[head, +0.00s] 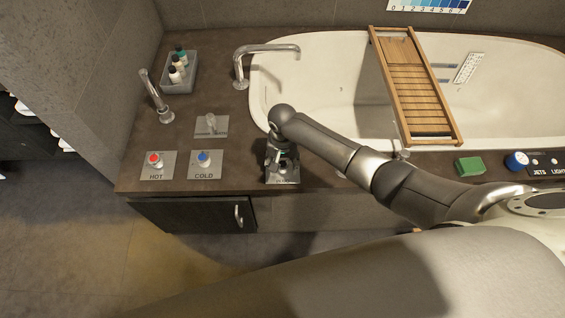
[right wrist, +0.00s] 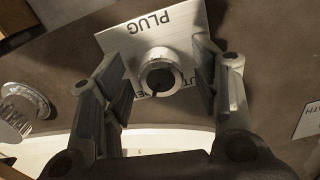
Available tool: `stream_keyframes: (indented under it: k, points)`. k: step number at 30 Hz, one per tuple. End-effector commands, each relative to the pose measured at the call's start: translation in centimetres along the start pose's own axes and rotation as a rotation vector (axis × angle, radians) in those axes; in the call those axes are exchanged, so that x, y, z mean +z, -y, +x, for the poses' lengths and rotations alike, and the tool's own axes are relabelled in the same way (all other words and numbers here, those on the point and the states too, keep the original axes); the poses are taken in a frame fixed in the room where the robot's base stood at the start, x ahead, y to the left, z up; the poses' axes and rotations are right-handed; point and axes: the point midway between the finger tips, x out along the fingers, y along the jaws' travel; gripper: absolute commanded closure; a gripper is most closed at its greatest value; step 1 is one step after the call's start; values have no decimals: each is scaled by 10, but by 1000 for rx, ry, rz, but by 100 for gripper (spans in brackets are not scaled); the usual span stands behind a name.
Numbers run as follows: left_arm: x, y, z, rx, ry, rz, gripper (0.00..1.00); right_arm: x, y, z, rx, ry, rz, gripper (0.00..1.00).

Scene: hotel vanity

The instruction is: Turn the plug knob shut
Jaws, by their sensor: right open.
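The plug knob (right wrist: 160,76) is a round metallic knob on a light square plate (right wrist: 150,38) marked PLUG in the right wrist view. Other lettering on the plate is partly covered by the knob and fingers. My right gripper (right wrist: 159,66) is open, with one finger on each side of the knob and visible room between. In the head view my right gripper (head: 281,160) points down over the plug plate (head: 292,176) at the counter's front and hides most of the knob. My left gripper is not in view.
HOT (head: 154,159) and COLD (head: 204,158) knobs stand left of the plug plate. Behind are a tub (head: 335,70) with a wooden rack (head: 412,88), a spout (head: 265,50) and a bottle tray (head: 180,86). A green block (head: 470,166) lies at right.

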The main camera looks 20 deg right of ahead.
Motion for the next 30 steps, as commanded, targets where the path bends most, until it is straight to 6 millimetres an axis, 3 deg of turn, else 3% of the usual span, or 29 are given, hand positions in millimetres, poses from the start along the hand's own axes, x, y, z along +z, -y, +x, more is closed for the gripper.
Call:
stream_keyframes:
  k: [3, 13, 23, 30]
  points:
    - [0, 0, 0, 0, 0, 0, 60, 0, 0, 0, 0, 0, 0, 46]
    - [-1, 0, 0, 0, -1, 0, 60, 0, 0, 0, 0, 0, 0, 89]
    - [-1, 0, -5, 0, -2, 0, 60, 0, 0, -2, 0, 1, -46, 89]
    - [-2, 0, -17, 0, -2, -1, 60, 1, 0, -3, 0, 2, -192, 89]
